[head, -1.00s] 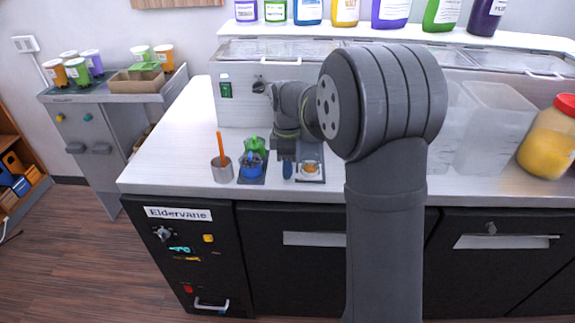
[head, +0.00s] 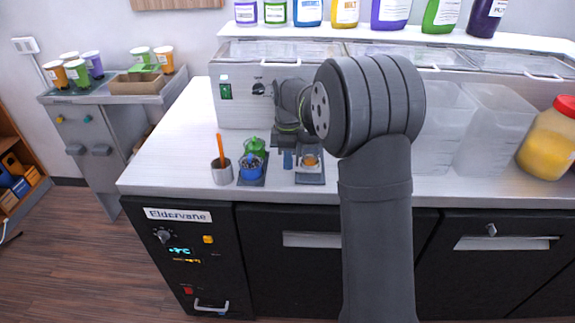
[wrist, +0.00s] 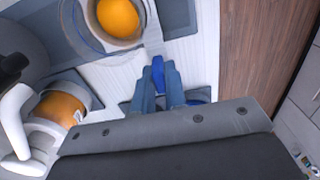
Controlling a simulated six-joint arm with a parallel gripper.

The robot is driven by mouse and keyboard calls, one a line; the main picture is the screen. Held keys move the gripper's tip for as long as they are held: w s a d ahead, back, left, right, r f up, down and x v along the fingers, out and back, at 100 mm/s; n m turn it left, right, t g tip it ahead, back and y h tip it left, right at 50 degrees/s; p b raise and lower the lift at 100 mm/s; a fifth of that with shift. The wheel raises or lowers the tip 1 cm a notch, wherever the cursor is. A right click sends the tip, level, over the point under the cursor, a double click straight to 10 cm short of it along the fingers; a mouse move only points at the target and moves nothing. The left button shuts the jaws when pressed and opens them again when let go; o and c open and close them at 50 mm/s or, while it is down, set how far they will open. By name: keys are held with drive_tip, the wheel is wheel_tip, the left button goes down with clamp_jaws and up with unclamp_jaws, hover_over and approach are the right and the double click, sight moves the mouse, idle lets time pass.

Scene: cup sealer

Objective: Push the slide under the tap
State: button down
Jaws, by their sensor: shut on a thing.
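My gripper (wrist: 160,82) has its two grey-blue fingers closed on a bright blue piece (wrist: 158,68), which looks like a handle. I cannot see clearly how it joins the slide. In the head view the blue piece (head: 288,159) stands just left of a small cup with orange contents (head: 309,161) on a grey tray (head: 311,180). In the wrist view a round cup with orange contents (wrist: 118,18) is at the top, apart from the fingers. A white curved part (wrist: 16,120) with an orange section beside it is at left. I cannot tell which part is the tap.
A blue container (head: 251,167) on a dark mat, a green object (head: 256,146) and a metal cup (head: 222,173) with an orange stick stand left of my gripper. The grey machine (head: 238,102) is behind. Clear bins (head: 490,130) stand at right. The counter's left part is clear.

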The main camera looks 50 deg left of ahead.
drive_tip(key=shift+w+a, duration=0.4)
drive_tip(key=c, duration=1.5)
unclamp_jaws()
drive_tip(key=shift+o, duration=0.2)
wheel_tip(320, 180, up, 18)
drive_tip(key=shift+f, duration=0.25)
